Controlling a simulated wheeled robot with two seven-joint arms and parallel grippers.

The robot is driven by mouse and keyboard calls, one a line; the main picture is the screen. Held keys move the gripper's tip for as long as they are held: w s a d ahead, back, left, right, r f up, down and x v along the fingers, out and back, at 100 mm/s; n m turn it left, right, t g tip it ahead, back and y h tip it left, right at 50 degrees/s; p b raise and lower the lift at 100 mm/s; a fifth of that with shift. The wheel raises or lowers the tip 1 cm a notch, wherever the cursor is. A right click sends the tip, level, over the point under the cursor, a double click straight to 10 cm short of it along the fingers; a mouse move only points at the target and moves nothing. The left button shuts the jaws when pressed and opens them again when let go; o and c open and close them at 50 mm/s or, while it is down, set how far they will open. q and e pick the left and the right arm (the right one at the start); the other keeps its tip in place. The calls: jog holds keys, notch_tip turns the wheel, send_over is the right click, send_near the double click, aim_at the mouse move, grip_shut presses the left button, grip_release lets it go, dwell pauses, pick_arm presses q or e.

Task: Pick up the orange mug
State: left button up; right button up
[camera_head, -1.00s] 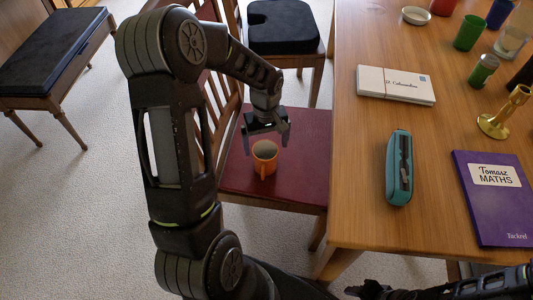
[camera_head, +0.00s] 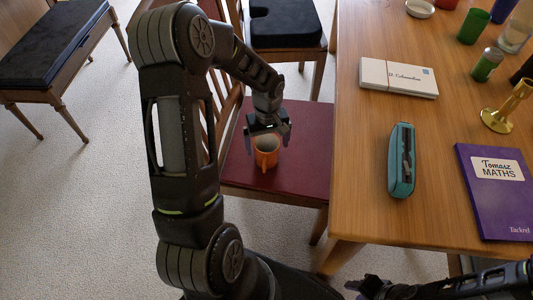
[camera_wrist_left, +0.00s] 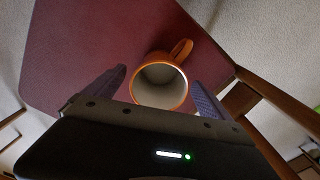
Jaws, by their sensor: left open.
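The orange mug (camera_head: 266,158) stands upright on the dark red seat of a wooden chair (camera_head: 300,180). It looks empty, with a pale inside. In the left wrist view the mug (camera_wrist_left: 184,90) sits between the two fingers, its handle pointing away from the gripper body. My left gripper (camera_head: 268,143) is open, right at the mug from above and behind, one finger on each side; I cannot tell whether either finger touches it. My right gripper (camera_head: 372,287) shows only partly at the bottom right, above the floor by the table, and its jaws are unclear.
The wooden table (camera_head: 360,215) edges the chair on the right. It bears a teal pencil case (camera_head: 402,160), a bundle of envelopes (camera_head: 398,77), a purple book (camera_head: 495,190), a brass candlestick (camera_head: 508,107) and cups. A piano bench (camera_head: 50,50) stands at far left.

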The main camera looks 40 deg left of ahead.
aim_at(267, 151)
pick_arm(q)
notch_tip(267, 151, down, 4)
jog(key=shift+f+b, duration=0.1)
jog(key=shift+b, duration=0.25)
dwell(0.4)
jog(key=c, duration=1.8)
